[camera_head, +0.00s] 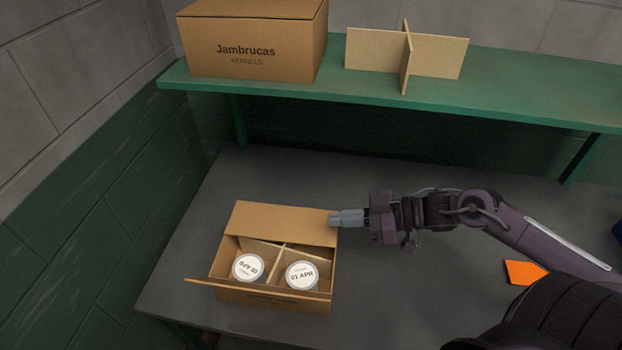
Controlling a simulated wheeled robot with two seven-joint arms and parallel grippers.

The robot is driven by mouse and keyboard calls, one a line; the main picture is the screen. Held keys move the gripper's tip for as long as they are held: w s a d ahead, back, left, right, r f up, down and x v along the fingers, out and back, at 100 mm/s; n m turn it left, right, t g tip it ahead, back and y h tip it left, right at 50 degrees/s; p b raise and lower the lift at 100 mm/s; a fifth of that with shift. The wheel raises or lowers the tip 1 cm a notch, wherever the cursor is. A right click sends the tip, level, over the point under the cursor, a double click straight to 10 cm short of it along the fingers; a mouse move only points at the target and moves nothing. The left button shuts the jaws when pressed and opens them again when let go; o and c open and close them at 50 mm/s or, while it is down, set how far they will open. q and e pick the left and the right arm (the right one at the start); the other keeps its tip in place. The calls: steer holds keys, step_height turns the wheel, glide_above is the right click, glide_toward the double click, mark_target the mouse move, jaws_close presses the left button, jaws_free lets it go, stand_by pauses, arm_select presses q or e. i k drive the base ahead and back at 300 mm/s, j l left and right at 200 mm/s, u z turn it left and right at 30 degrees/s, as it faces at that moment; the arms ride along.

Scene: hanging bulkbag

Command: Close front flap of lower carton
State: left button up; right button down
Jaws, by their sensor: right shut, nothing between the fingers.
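The lower carton (272,303) is a brown box on the grey table. It is open at the top, with a thin divider inside. Two white round lids (301,275) show in its front compartments. The front flap (252,288) shows as a narrow strip along the near edge, sticking out past the left corner. The back flap (280,221) is a wide panel at the far side. My right gripper (333,219) is shut and empty, at the back flap's right end; I cannot tell whether it touches. My left gripper is out of view.
A green shelf (500,86) runs above the back of the table. It holds a closed Jambrucas carton (252,45) and a crossed divider (420,55). An orange piece (523,272) lies at right. The grey table (290,170) is clear behind the lower carton.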

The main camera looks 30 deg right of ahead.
mark_target(255, 288)
steer(key=k, duration=1.5)
